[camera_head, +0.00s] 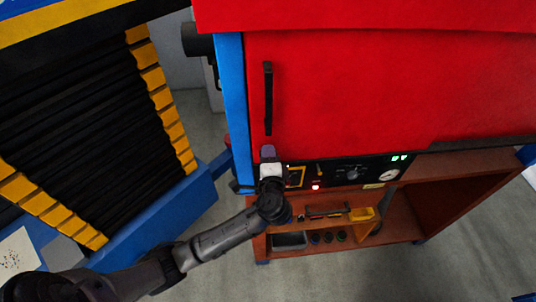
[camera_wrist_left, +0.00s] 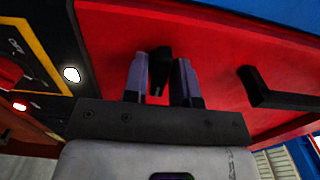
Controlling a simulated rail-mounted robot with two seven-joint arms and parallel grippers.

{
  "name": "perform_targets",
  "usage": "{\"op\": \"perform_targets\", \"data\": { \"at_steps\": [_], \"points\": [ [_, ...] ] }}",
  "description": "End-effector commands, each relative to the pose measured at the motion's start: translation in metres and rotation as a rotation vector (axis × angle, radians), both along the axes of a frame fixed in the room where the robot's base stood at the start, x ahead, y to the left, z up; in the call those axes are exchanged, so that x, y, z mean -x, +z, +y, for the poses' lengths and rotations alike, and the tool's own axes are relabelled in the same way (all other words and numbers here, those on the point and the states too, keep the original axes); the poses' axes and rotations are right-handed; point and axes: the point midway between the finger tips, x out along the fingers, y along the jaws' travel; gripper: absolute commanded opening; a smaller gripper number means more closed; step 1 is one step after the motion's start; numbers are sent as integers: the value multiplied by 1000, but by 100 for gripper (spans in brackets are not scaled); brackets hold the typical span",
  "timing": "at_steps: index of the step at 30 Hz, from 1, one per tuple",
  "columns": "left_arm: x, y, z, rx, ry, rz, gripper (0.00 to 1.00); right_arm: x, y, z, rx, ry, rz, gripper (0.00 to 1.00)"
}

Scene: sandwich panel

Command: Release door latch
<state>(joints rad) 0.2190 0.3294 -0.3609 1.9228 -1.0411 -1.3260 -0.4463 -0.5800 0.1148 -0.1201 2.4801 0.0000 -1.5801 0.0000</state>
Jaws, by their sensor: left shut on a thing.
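The red door (camera_head: 350,95) fills the upper right of the head view, with a long black handle (camera_head: 268,98) near its left edge. My left gripper (camera_head: 268,153) is at the door's lower left corner, just below the handle. In the left wrist view its two fingers (camera_wrist_left: 160,78) are closed around a small black latch (camera_wrist_left: 160,66) on the red surface. The black handle also shows in the left wrist view (camera_wrist_left: 270,90), to the right of the fingers and apart from them. The latch is hidden behind the gripper in the head view. My right gripper is not in view.
A black control panel (camera_head: 335,172) with lights and a gauge lies right of the gripper. A blue post (camera_head: 233,110) borders the door. A black bellows with yellow edges (camera_head: 80,120) stands at left.

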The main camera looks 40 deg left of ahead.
Motion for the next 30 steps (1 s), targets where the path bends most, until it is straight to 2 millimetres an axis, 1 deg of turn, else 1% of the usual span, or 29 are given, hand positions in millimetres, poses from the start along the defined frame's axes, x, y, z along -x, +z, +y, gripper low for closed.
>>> {"op": "perform_targets", "data": {
  "at_steps": [3,4,8,15,19,23,30],
  "points": [
    [0,0,0,0,-1,0,2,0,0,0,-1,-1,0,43],
    [0,0,0,0,-1,0,28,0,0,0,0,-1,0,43],
    [0,0,0,0,0,0,40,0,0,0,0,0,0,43],
    [0,0,-1,1,0,-1,40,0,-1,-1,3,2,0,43],
    [6,-2,-7,3,-3,-1,40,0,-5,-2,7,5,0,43],
    [19,-4,-21,6,-2,-3,40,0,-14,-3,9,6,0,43],
    [53,-5,-57,6,-3,-2,40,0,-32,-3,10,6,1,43]
  ]
}}
